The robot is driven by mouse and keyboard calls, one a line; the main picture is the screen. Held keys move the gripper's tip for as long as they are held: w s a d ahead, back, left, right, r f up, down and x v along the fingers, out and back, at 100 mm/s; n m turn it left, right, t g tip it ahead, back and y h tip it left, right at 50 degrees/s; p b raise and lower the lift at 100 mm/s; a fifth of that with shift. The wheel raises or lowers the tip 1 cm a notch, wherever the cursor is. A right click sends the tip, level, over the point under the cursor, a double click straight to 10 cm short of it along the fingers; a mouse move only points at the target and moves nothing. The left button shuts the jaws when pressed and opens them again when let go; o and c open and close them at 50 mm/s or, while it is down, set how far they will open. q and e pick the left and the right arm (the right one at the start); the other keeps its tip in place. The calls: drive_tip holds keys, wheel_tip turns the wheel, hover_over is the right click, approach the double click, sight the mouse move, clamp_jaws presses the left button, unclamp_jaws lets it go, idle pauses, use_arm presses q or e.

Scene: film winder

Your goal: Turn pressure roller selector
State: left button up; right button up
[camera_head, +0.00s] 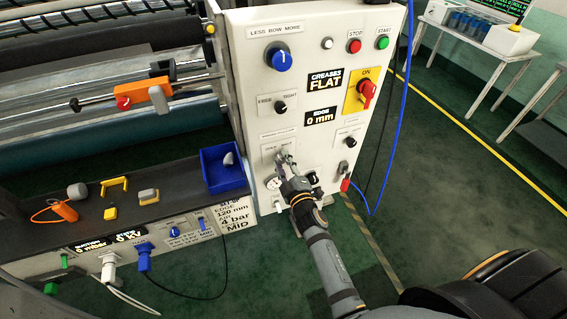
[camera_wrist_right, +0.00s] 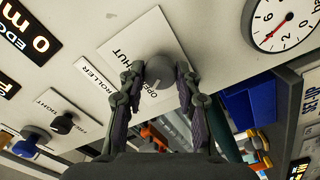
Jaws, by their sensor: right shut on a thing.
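The pressure roller selector is a round grey knob (camera_wrist_right: 160,72) on a white plate (camera_wrist_right: 137,48) with the words SHUT and OPEN, beside a label ending in ROLLER (camera_wrist_right: 96,80). The plate also shows in the head view (camera_head: 268,147) on the lower left of the white control panel, with the knob largely hidden by my gripper. My right gripper (camera_head: 284,157) reaches the panel from below. In the right wrist view, its two fingers (camera_wrist_right: 159,80) are shut on the knob, one on each side. My left gripper is not in view.
A pressure gauge (camera_wrist_right: 285,22) and a FREE/TIGHT knob (camera_wrist_right: 62,123) flank the selector. Stop (camera_head: 354,46) and start (camera_head: 382,42) buttons and a red switch (camera_head: 367,92) are higher up. A blue bin (camera_head: 222,168) stands on the shelf left. A blue cable (camera_head: 392,130) hangs right.

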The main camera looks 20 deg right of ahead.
drive_tip(key=o, duration=1.1)
drive_tip(key=shift+o, duration=0.2)
drive_tip(key=s, duration=0.7)
drive_tip(key=shift+s, duration=0.2)
drive_tip(key=shift+d, duration=0.1)
